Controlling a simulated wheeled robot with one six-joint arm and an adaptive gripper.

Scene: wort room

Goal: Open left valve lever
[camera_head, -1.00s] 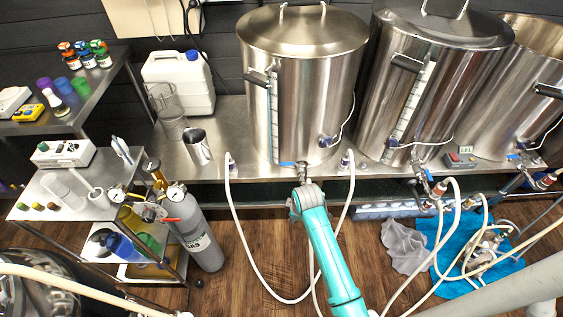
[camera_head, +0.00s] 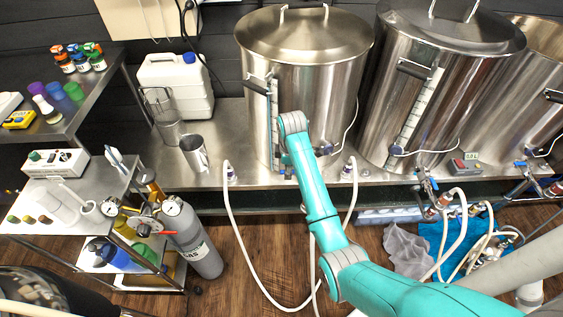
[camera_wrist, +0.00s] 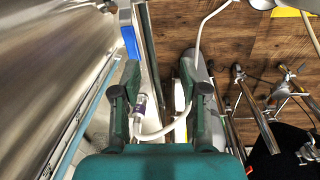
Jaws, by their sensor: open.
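The left kettle (camera_head: 303,75) is a tall steel pot with a lid. It also fills the left of the wrist view (camera_wrist: 45,70). Its valve is mostly hidden behind my arm in the head view. A blue lever (camera_wrist: 130,42) shows in the wrist view, beyond and slightly left of my gripper. My gripper (camera_wrist: 159,72) is open, with its two dark green fingers apart and nothing held between them. The fingers are apart from the blue lever. In the head view the gripper is hidden behind my arm.
A white hose with a purple-banded end (camera_wrist: 140,105) lies near the left finger. Two more kettles (camera_head: 440,80) stand to the right. A steel jug (camera_head: 195,153) and white canister (camera_head: 175,85) stand left on the bench. A grey gas cylinder (camera_head: 195,240) stands on the wooden floor.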

